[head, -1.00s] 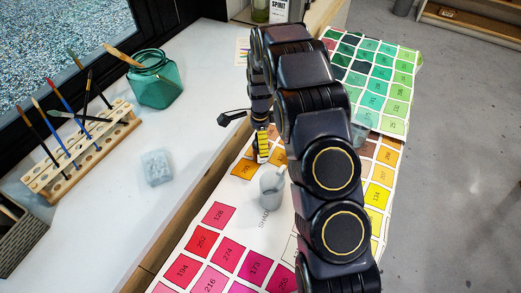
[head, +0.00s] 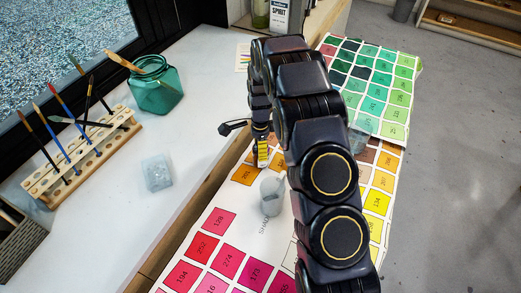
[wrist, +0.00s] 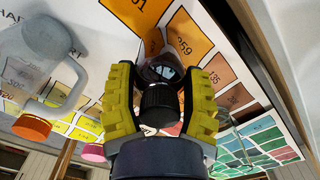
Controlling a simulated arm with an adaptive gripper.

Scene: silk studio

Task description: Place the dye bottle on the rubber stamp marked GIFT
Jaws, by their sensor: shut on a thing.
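In the wrist view my gripper (wrist: 160,82) has its two yellow ridged fingers on either side of a small bottle with a black ribbed cap (wrist: 160,100) and a dark, shiny body. I take it to be the dye bottle, shut between the fingers, with the cap towards the camera. In the head view my gripper (head: 262,152) is over the colour chart, beyond the grey cup, and my arm hides most of what it holds. I cannot make out a rubber stamp marked GIFT in either view.
A translucent block (head: 157,172), a wooden brush rack (head: 85,160) and a green glass jar (head: 155,90) stand on the white counter. A bottle labelled SPIRIT (head: 279,16) is at the back.

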